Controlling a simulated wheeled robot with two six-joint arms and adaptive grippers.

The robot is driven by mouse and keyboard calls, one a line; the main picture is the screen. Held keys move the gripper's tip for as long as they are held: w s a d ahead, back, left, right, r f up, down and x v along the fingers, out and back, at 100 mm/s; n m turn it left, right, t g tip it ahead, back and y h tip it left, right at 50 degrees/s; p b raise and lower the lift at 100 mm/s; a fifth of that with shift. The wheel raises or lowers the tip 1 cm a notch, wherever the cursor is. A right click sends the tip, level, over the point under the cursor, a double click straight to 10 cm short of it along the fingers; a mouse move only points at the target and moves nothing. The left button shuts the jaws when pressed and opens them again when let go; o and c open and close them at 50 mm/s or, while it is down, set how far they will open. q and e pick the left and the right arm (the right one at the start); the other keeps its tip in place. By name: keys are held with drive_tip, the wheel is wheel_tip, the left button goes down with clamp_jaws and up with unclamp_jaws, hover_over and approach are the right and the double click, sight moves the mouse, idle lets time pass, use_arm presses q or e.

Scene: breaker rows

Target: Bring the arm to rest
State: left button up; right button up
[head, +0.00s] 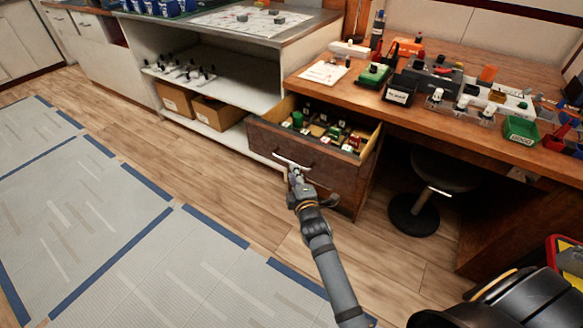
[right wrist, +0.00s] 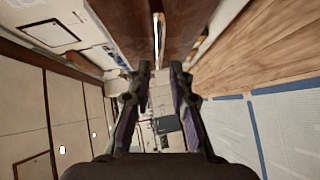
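My right gripper (head: 294,172) is at the front of an open wooden drawer (head: 268,138) in the head view, close to its pale bar handle (head: 292,161). In the right wrist view the two fingers (right wrist: 160,68) stand apart with a gap between them. The handle (right wrist: 158,38) shows as a bright bar lined up with that gap; I cannot tell whether it touches a finger. The drawer is pulled out and holds several small green, red and white parts. My left gripper is not in view.
The drawer sits under a wooden desk (head: 342,91) crowded with breakers, tools and a green bin (head: 520,130). A stool (head: 414,216) stands under the desk. A shelf unit with cardboard boxes (head: 217,113) is to the left. The floor left of my arm is clear.

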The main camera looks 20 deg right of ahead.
drive_tip(key=shift+s, duration=0.2)
idle(0.3)
